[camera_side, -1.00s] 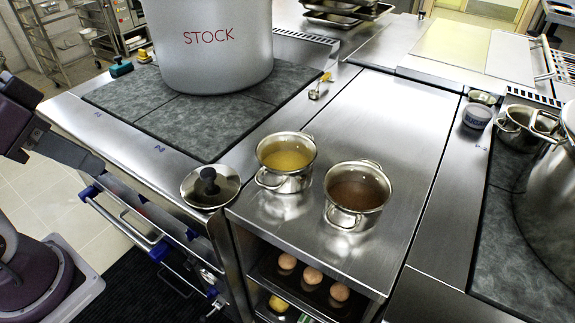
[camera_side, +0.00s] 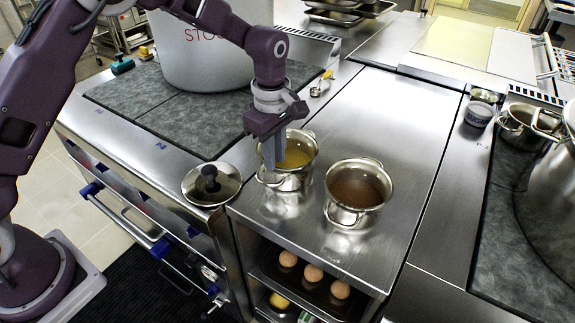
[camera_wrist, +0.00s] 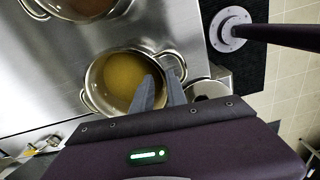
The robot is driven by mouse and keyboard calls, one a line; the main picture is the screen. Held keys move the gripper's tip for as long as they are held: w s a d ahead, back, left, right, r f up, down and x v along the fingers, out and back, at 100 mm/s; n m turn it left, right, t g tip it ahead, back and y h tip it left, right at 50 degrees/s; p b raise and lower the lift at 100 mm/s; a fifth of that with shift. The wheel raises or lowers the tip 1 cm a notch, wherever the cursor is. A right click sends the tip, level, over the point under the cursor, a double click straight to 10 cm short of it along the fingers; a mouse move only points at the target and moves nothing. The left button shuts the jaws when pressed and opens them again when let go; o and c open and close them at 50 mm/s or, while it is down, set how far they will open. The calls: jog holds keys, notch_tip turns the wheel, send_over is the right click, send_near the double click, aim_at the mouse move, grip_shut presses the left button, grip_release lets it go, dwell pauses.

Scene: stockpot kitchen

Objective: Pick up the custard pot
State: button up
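The custard pot (camera_side: 296,182) is a small two-handled steel pot with yellow contents. It stands upright on the steel counter, left of a similar pot with brown contents (camera_side: 356,205). In the wrist view the custard pot (camera_wrist: 98,100) sits in the middle, with one handle close to my fingertips. My gripper (camera_side: 273,163) points down at the custard pot's left rim. In the wrist view its two fingers (camera_wrist: 161,80) are apart, one over the yellow contents and one over the rim or just outside. I cannot tell whether they touch the pot. Nothing is visibly held.
A lid with a black knob (camera_side: 211,185) lies left of the custard pot. A large stockpot (camera_side: 205,65) stands on the hob behind. Eggs (camera_side: 313,272) sit on a shelf below the counter's front edge.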

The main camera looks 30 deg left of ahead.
jog(key=f, duration=0.5)
jog(key=shift+a+f, duration=0.2)
jog(key=shift+a, duration=0.15)
grip_shut()
jog(key=shift+r, duration=0.1)
dwell(0.8)
